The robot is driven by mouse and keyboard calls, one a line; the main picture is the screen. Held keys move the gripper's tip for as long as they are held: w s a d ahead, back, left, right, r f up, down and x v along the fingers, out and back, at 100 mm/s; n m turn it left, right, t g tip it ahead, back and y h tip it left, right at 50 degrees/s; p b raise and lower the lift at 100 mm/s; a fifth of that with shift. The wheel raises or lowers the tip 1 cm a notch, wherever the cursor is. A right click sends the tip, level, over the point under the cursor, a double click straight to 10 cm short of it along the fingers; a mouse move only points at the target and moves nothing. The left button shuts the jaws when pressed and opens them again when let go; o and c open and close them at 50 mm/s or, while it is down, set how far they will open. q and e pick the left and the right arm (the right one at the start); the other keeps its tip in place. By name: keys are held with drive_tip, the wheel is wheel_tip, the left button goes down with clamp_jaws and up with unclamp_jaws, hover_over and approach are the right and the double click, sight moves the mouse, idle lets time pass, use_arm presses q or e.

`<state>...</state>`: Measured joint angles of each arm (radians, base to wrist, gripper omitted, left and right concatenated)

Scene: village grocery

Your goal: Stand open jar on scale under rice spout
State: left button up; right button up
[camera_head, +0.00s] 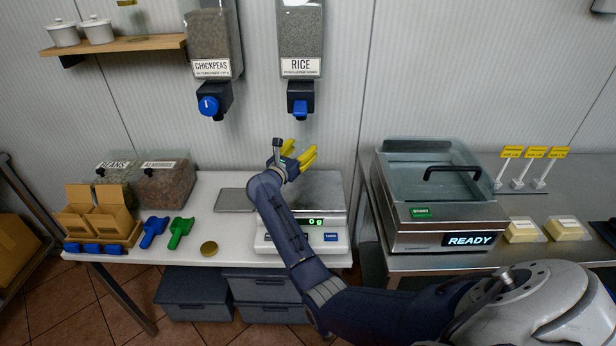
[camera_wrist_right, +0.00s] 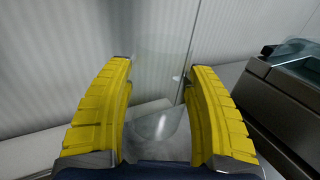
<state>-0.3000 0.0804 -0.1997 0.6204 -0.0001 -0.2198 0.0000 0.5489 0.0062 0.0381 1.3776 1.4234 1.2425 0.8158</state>
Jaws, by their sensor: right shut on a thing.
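My right gripper (camera_head: 301,156) is above the back of the white scale, below the blue-handled rice spout (camera_head: 300,106). In the right wrist view its yellow fingers (camera_wrist_right: 160,105) are closed on a clear glass jar (camera_wrist_right: 162,62), which looks upright and open. I cannot make the jar out in the head view, and whether its base touches the scale is unclear. The scale (camera_head: 339,240) has a metal plate (camera_head: 325,190) and its display appears to read 0 g. A round gold lid (camera_head: 208,248) lies on the table left of the scale. My left gripper is not in view.
The chickpea dispenser (camera_head: 209,50) hangs left of the rice dispenser (camera_head: 301,40). Green and blue scoops (camera_head: 180,231), cardboard boxes (camera_head: 105,212) and bean containers (camera_head: 165,183) fill the table's left. A vacuum sealer (camera_head: 440,205) showing READY stands right of the scale.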

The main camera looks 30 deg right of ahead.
drive_tip(key=shift+f, duration=3.75)
drive_tip(key=shift+f, duration=0.1)
drive_tip(key=o, duration=1.3)
drive_tip(key=shift+f, duration=0.1)
drive_tip(key=shift+r, duration=0.2)
drive_tip(key=v, duration=1.2)
